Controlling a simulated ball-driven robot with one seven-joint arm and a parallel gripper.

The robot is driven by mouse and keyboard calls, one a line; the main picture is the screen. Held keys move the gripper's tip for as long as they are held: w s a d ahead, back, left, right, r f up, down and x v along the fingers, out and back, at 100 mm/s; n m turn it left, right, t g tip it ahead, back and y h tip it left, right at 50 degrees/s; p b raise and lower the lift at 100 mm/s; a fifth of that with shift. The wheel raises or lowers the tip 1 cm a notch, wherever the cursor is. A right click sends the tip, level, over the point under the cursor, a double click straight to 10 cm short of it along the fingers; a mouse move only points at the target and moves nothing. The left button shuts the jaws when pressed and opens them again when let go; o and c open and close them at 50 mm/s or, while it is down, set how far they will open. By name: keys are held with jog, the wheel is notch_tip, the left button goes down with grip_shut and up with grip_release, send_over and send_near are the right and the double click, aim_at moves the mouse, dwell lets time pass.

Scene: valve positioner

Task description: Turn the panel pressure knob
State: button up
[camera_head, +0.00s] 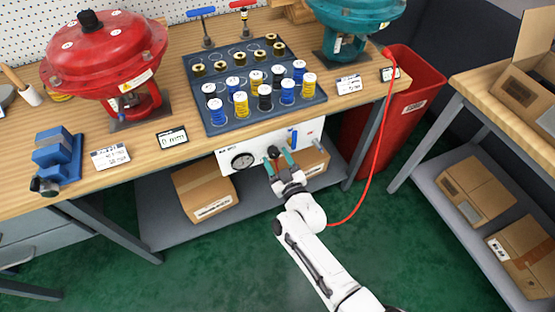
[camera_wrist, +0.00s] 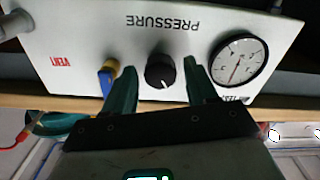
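The pressure knob (camera_wrist: 160,71) is a black round knob on the white panel (camera_wrist: 55,40), beside the word PRESSURE, which reads upside down in the wrist view. The white panel (camera_head: 232,147) hangs under the front edge of the bench in the head view, where the dark knob (camera_head: 273,152) shows between the fingertips. My gripper (camera_wrist: 160,82) is open, with one green finger on each side of the knob. A gap shows between the knob and each finger in the wrist view. In the head view my gripper (camera_head: 277,160) reaches up to the panel from below.
A round gauge (camera_wrist: 239,61) sits right of the knob in the wrist view. A blue and yellow vent lever (camera_wrist: 108,75) stands close beside the left finger. A red hose (camera_head: 372,165) hangs near my arm. Cardboard boxes (camera_head: 203,190) lie on the lower shelf.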

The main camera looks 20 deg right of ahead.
jog(key=c, duration=0.9)
jog(key=shift+m, duration=0.3)
jog(key=m+b, duration=0.1)
jog(key=m, duration=0.1)
jog(key=shift+f+m, duration=0.1)
jog(key=shift+m, duration=0.2)
jog(key=m+b, duration=0.1)
jog(key=m, duration=0.3)
jog(key=shift+a+m, duration=0.1)
jog(key=shift+m, duration=0.2)
jog(key=m, duration=0.4)
jog(key=shift+b, duration=0.35)
jog(key=shift+a+m, duration=0.1)
jog(key=shift+m, duration=1.3)
